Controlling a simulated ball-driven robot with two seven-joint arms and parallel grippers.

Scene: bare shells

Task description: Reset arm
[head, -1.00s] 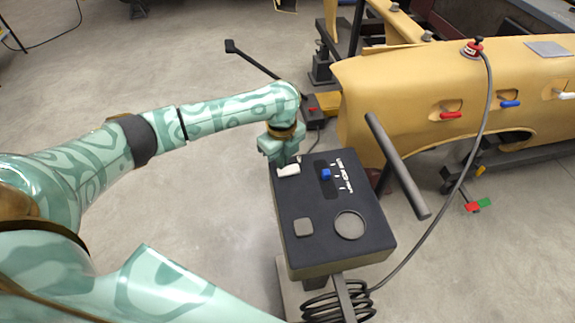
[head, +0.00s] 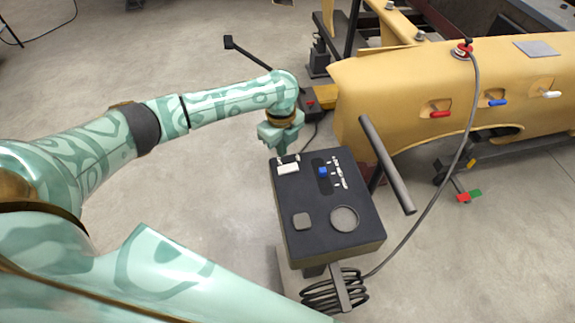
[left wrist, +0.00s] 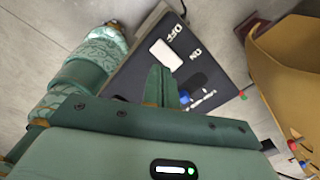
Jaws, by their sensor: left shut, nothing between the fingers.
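The dark control box (head: 325,245) stands in the middle of the head view. On its top are a white switch (head: 288,168), a blue knob (head: 322,171) in a slot, a grey square button and a round disc. My left gripper (head: 283,150) is at the box's far left corner, just beyond the white switch and seemingly clear of it. In the left wrist view the fingers (left wrist: 160,88) are shut and empty, pointing at the box top. The white switch (left wrist: 167,55) shows there beside the printed words OFF and ON. My right gripper is not in view.
A yellow car shell (head: 400,100) with red, blue and white handles stands right of the box. A grey bar (head: 387,165) slants up between them. A cable (head: 437,215) runs from the shell to a coil below the box.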

